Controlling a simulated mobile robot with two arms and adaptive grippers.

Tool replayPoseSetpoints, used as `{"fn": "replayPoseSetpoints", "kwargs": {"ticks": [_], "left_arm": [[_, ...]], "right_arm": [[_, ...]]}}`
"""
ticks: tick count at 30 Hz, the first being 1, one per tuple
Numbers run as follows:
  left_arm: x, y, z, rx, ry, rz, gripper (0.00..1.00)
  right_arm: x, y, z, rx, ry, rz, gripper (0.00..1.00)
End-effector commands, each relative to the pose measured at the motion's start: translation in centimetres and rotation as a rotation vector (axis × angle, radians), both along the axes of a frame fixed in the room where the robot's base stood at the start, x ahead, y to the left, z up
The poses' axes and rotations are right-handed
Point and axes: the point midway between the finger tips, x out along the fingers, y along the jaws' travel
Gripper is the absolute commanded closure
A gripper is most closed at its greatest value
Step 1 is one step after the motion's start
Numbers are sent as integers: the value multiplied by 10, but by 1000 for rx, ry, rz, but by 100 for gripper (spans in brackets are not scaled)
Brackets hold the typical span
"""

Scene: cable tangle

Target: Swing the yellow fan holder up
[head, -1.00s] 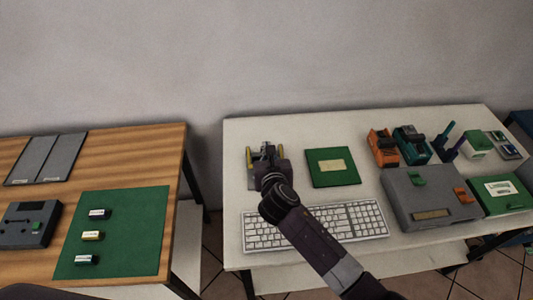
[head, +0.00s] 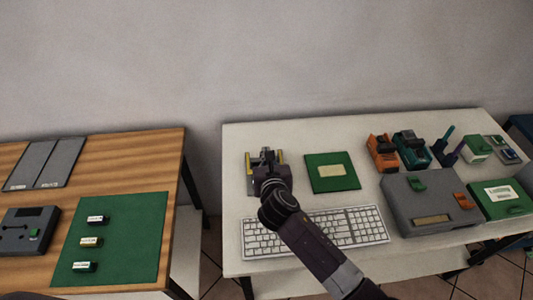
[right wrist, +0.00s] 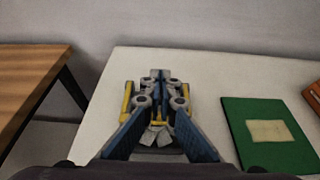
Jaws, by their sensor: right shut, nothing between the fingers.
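The yellow fan holder shows as yellow side pieces on a small grey device at the far left of the white table, on the left (head: 248,162) and right of my right gripper (head: 267,154). In the right wrist view the yellow pieces (right wrist: 127,101) stand on both sides of the gripper's fingers (right wrist: 160,80). The right gripper is shut with nothing between its fingers, low over the device. It hides the middle of the device, so I cannot tell whether it touches the holder or how far the holder is tilted. My left gripper is not in view.
A green board (head: 332,172) lies right of the device, and a white keyboard (head: 340,226) lies in front, under my right arm. A grey box (head: 430,205), orange (head: 382,152) and teal (head: 411,148) devices stand further right. A wooden table (head: 120,165) is at the left.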

Motion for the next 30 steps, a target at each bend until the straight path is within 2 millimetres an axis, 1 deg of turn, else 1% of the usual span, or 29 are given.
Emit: {"fn": "replayPoseSetpoints", "kwargs": {"ticks": [9,14,17,24,30], "left_arm": [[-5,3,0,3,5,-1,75],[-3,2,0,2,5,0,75],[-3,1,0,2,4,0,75],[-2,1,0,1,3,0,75],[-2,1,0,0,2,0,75]], "right_arm": [[-1,0,0,0,0,0,100],[-10,-2,4,-1,-1,0,100],[-23,-5,9,-1,0,0,100],[-61,-12,24,0,0,1,100],[-90,-18,36,1,0,2,100]]}}
